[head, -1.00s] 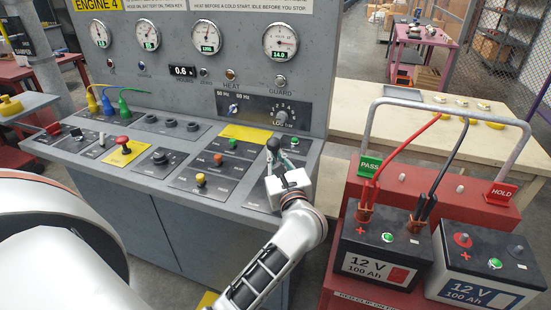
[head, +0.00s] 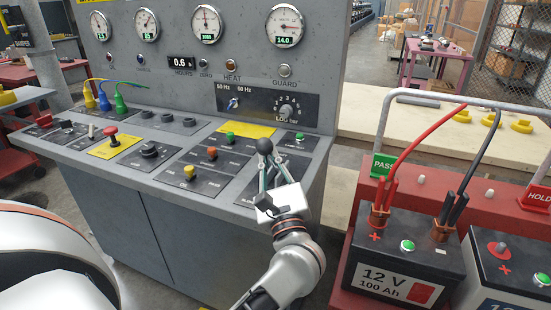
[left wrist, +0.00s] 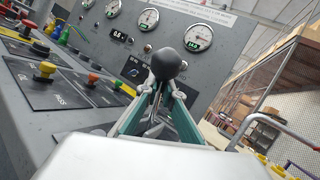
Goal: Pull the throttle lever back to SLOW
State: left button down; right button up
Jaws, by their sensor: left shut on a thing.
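The throttle lever (head: 265,146) has a round black knob and stands at the right end of the sloped grey console (head: 205,150). My left gripper (head: 267,168) is shut on the lever's stem, just below the knob. In the left wrist view the knob (left wrist: 166,63) stands above the fingertips (left wrist: 160,93), with one teal-edged finger on each side of the stem. The gripper hides the lever's base and most of the lettering around it, so I cannot read the SLOW mark. My right gripper is not in view.
A red battery cart with a grey tubular handle (head: 470,100) stands right of the console. Gauges (head: 286,26) line the upright panel behind.

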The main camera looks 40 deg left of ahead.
pick_arm(q)
jog(key=shift+s+r+y, duration=0.2)
jog(key=shift+r+y, duration=0.1)
jog(key=shift+r, duration=0.2)
jog(key=c, duration=2.2)
grip_release()
jog(key=shift+o, duration=1.1)
jog(key=shift+s, duration=0.25)
jog(key=shift+f, duration=0.2)
jog(key=shift+s+d+f, duration=0.1)
jog(key=shift+d+f, duration=0.15)
jog(key=shift+d, duration=0.1)
jog(key=v, duration=1.1)
jog(key=shift+s+d+r, duration=0.1)
jog(key=shift+r, duration=0.15)
